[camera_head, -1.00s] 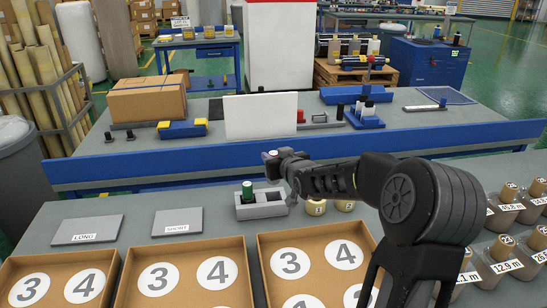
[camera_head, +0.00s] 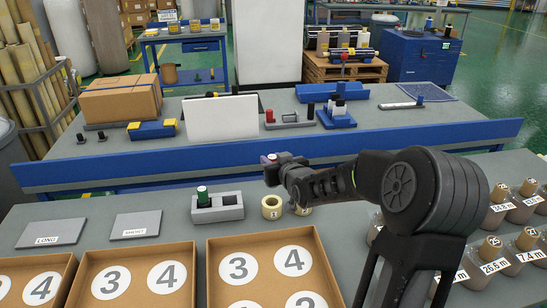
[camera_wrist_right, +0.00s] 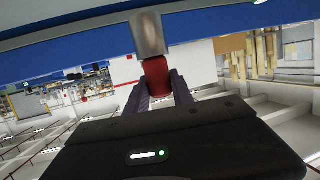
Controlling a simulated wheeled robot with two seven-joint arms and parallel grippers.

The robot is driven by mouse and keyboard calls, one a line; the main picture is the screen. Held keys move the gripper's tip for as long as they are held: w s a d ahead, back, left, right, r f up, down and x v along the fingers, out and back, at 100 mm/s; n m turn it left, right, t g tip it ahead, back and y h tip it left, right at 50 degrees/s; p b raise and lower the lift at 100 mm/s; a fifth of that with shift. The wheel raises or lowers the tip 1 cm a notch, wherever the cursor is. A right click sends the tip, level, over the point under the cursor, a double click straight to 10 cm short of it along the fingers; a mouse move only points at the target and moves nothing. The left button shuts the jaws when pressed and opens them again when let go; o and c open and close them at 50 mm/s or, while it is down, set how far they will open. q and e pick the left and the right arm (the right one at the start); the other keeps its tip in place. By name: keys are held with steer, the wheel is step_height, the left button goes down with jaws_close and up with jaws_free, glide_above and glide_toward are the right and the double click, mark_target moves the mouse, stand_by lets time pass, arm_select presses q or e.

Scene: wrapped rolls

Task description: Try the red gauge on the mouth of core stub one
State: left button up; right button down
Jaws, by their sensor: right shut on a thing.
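The red gauge (camera_wrist_right: 156,78) is between the fingers of my right gripper (camera_wrist_right: 158,90), which is shut on it; a silvery cylindrical end (camera_wrist_right: 149,33) sticks out beyond the red part. In the head view my right gripper (camera_head: 273,170) is above and behind core stub one (camera_head: 272,212), a short tan ring with an open mouth. The gauge and the stub look apart. A second tan stub (camera_head: 301,210) is partly hidden by my right arm. A grey holder (camera_head: 225,213) carries a green gauge (camera_head: 202,195) in its left socket; its right socket is empty. My left gripper is not in view.
Grey LONG (camera_head: 52,229) and SHORT (camera_head: 136,226) plates lie at left. Cardboard trays (camera_head: 270,234) with numbered discs stand in front. Several labelled rolls (camera_head: 493,252) stand at right. A blue rail (camera_head: 180,164) borders the far table.

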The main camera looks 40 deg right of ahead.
steer(key=shift+w+a, duration=0.1)
steer(key=shift+a, duration=0.1)
steer(key=shift+d, duration=0.1)
steer(key=shift+f+b, duration=1.55)
steer(key=shift+f, duration=1.3)
steer(key=shift+f+b, duration=0.75)
steer(key=shift+b, duration=0.15)
steer(key=shift+r, duration=0.15)
steer(key=shift+r+p, duration=1.8)
steer(key=shift+r, duration=1.6)
